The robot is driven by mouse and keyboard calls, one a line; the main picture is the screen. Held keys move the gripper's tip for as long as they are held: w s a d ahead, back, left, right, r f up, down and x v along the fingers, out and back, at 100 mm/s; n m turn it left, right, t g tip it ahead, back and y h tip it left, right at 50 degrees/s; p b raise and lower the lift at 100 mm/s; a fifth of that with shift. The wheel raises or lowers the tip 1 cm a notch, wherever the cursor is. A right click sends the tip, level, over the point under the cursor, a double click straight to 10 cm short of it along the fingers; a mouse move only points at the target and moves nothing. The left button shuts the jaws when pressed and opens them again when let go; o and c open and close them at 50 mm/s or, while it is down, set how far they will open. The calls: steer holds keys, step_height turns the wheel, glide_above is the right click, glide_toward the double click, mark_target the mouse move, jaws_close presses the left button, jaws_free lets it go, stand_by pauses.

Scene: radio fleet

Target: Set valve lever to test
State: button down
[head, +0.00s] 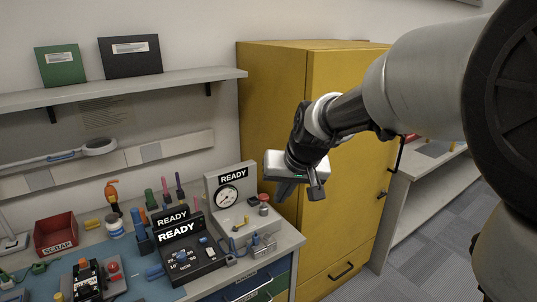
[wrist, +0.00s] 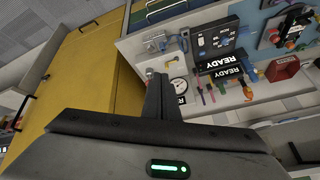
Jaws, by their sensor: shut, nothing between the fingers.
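The white valve unit (head: 214,190) stands at the right end of the bench, with a round gauge (head: 227,197) and a READY sign on its upright panel. A small yellow lever (head: 240,225) sits on its base; I take it for the valve lever, but its setting is too small to read.
A red-topped knob (head: 264,199) stands at the unit's right. Black READY boxes (head: 186,255), upright tools and a red SCRAP bin (head: 55,234) are to the left. A tall yellow cabinet (head: 335,180) stands just behind my gripper. A shelf (head: 130,88) runs above the bench.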

steer(key=w+f+m+y+b, duration=0.1)
steer(key=w+f+y+b, duration=0.1)
steer(key=w+f, duration=1.2)
steer(key=shift+d+f+m+b, duration=0.15)
steer(key=shift+f+m+b, duration=0.3)
steer(key=shift+b, duration=0.25)
steer(key=shift+f, duration=0.15)
steer(key=x, duration=1)
steer(key=shift+w+a, duration=0.1)
steer(key=shift+a, duration=0.35)
steer(key=a, duration=0.3)
steer(key=shift+w+a+r, duration=0.2)
steer(key=shift+w, duration=0.1)
